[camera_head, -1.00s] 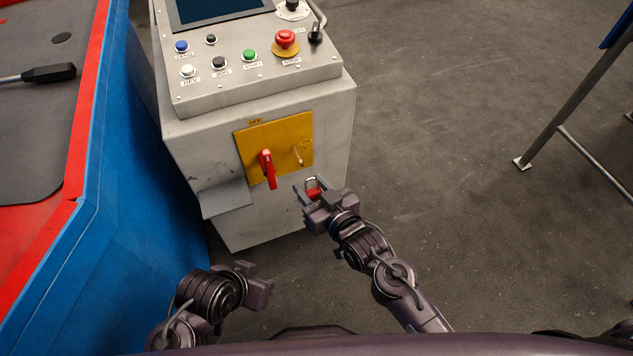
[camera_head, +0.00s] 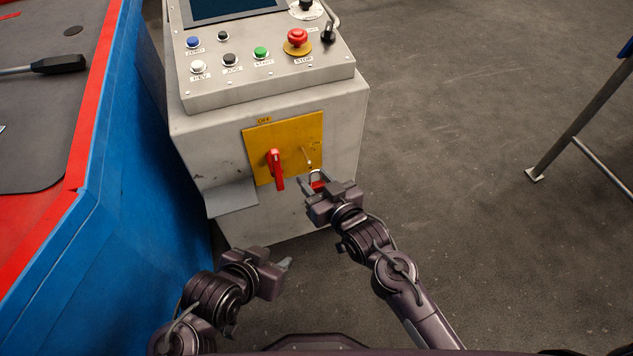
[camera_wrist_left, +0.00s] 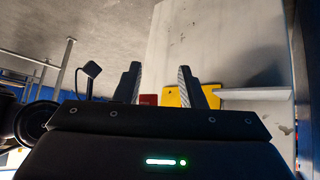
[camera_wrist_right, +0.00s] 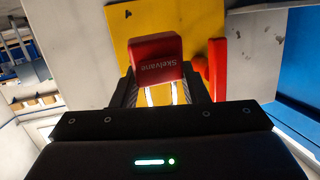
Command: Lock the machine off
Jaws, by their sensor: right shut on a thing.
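The grey machine cabinet (camera_head: 190,150) carries a yellow switch plate (camera_head: 262,140) with a red handle (camera_head: 277,168) hanging roughly downward. An OFF label is above the plate, and a small metal peg (camera_head: 308,160) sticks out at its right. My right gripper (camera_head: 314,188) is shut on a red padlock (camera_wrist_right: 157,58), in front of the plate's lower right corner. The padlock's shackle points up, close to the peg in the head view; I cannot tell whether they touch. My left gripper (camera_head: 284,264) is open and empty, lower and in front of the cabinet; its parted fingers show in the left wrist view (camera_wrist_left: 158,85).
Above the plate is a sloped panel with buttons and a red stop button (camera_head: 298,38). A grey ledge (camera_head: 232,200) juts out below left of the plate. A blue and red bench (camera_head: 100,210) stands at left. The floor at right is clear up to a metal stand (camera_head: 575,130).

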